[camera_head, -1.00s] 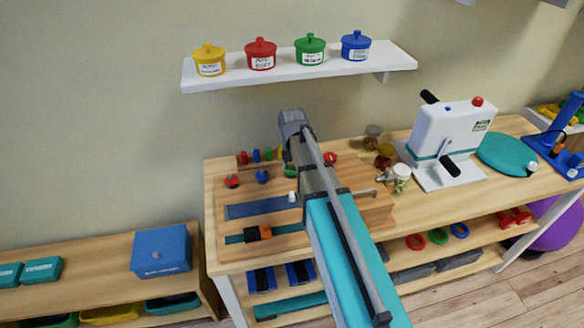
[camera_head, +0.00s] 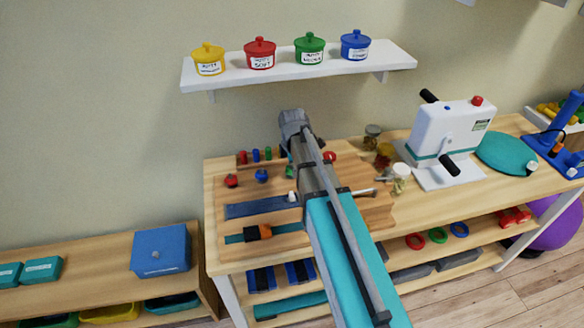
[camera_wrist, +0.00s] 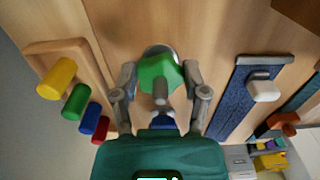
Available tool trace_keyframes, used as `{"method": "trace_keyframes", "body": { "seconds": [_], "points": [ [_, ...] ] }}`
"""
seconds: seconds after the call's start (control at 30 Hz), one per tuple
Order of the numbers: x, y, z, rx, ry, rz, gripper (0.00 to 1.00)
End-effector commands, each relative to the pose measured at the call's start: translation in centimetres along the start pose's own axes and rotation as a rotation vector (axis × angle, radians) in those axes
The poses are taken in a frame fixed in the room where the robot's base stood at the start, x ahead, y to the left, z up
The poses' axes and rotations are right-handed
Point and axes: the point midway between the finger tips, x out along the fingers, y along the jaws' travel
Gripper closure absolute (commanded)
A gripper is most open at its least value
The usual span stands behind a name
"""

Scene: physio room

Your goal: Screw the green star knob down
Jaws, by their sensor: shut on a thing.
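The green star knob (camera_wrist: 158,73) is in the upper middle of the wrist view, between the two fingers of my gripper (camera_wrist: 160,78). The fingers are on either side of the knob, and my gripper is shut on it. A grey stem shows at the knob's centre. The knob is over the wooden exercise board (camera_wrist: 210,30); how far down its thread it sits cannot be told. In the head view, my arm covers the gripper and most of the knob's area.
A red knob (camera_head: 231,181) and a blue knob (camera_head: 262,175) stand left of my arm. Coloured pegs (camera_wrist: 76,102) line a wooden block. A blue strip (camera_wrist: 240,95) lies beside the gripper. A white crank machine (camera_head: 447,138) stands right; a shelf (camera_head: 300,72) with pots hangs above.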

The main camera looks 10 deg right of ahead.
Motion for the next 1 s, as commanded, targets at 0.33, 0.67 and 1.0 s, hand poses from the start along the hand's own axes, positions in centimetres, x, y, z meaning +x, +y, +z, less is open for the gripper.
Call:
{"method": "trace_keyframes", "body": {
  "seconds": [0.33, 0.67, 1.0],
  "points": [
    [-0.04, -0.1, -0.02, 0.33, 0.0, 0.001, 0.9],
    [-0.06, -0.19, -0.08, 0.644, 0.0, 0.002, 0.9],
    [-0.08, -0.24, -0.18, 0.966, 0.001, 0.003, 0.9]
  ]
}}
